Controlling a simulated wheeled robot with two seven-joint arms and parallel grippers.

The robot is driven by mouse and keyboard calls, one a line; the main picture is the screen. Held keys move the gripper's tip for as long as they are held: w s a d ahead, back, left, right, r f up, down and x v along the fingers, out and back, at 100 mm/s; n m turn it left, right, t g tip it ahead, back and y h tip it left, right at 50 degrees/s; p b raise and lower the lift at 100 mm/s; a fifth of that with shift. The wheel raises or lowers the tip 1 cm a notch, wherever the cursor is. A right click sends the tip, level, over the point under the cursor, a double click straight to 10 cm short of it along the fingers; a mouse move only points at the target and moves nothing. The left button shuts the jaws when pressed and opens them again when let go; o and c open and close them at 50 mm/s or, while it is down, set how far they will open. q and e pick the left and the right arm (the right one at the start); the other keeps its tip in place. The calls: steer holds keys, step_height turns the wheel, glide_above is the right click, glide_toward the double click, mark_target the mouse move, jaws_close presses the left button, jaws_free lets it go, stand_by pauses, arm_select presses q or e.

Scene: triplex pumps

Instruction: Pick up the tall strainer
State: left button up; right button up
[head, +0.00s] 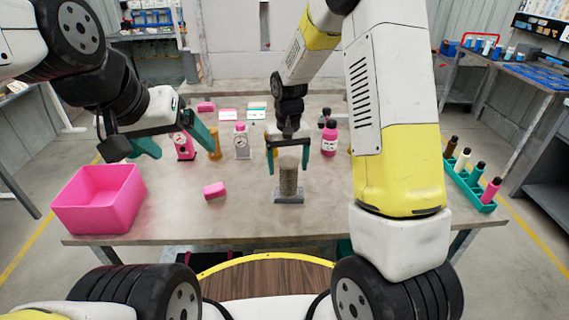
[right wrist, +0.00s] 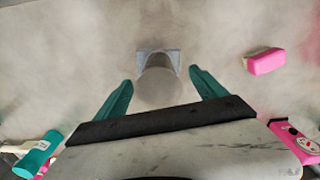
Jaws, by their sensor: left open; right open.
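The tall strainer (head: 288,178) is a grey-brown mesh cylinder standing upright on a grey square base (head: 289,196) near the table's front middle. In the right wrist view the strainer (right wrist: 158,86) shows from above, between the fingers. My right gripper (head: 288,160) is open over the strainer's top, with one green finger on each side; it also shows in the right wrist view (right wrist: 160,90). Gaps show between strainer and fingers there. My left gripper (head: 180,145) is open and empty, above the table's left part, behind the pink bin.
A pink bin (head: 100,200) stands at the table's left front. A pink block (head: 215,190) lies left of the strainer. Pink and white gauge units (head: 241,142) and a pink bottle (head: 329,138) stand behind. A green rack (head: 465,185) with several bottles sits at the right edge.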

steer(key=f, duration=0.5)
steer(key=shift+w+d+f, duration=0.1)
steer(key=shift+w+f, duration=0.15)
steer(key=shift+f, duration=0.05)
steer(key=c, duration=1.7)
steer(key=shift+o, duration=0.2)
steer(key=shift+r, duration=0.15)
